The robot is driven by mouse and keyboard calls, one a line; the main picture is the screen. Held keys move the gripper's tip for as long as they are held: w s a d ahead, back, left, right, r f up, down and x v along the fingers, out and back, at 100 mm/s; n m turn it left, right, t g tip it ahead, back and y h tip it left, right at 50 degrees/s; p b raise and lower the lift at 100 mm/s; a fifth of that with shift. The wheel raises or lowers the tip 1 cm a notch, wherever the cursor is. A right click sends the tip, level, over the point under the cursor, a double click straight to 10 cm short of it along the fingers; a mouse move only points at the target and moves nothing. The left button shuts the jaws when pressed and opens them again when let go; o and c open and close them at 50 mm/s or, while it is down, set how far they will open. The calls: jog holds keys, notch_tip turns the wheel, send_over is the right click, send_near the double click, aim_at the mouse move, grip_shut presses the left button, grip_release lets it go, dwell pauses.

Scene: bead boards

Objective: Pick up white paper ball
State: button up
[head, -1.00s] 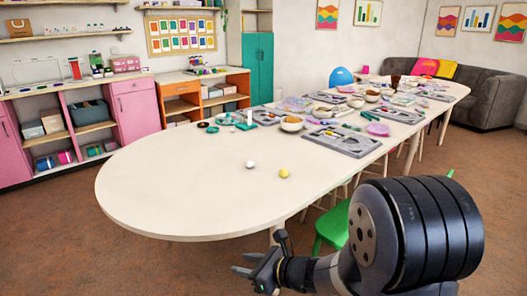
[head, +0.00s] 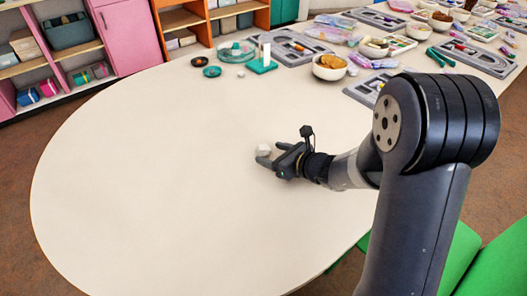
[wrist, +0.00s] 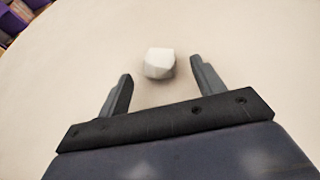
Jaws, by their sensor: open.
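A small white paper ball (head: 263,150) lies on the near end of the cream table. It also shows in the wrist view (wrist: 159,63), just ahead of the fingertips and roughly midway between them. My gripper (head: 268,157) is open and empty, low over the table right at the ball. In the wrist view my gripper (wrist: 158,75) has one finger to each side, with a gap between them. I cannot tell whether a finger touches the ball. The yellow ball is not visible now.
The table (head: 130,170) is bare around the ball. Farther back stand a bowl (head: 331,66) of orange-brown pieces, a green stand (head: 262,66), a clear dish (head: 236,51) and grey bead boards (head: 290,47). A green chair (head: 490,265) stands at the lower right.

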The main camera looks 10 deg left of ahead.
jog(key=shift+x, duration=1.2)
jog(key=c, duration=1.1)
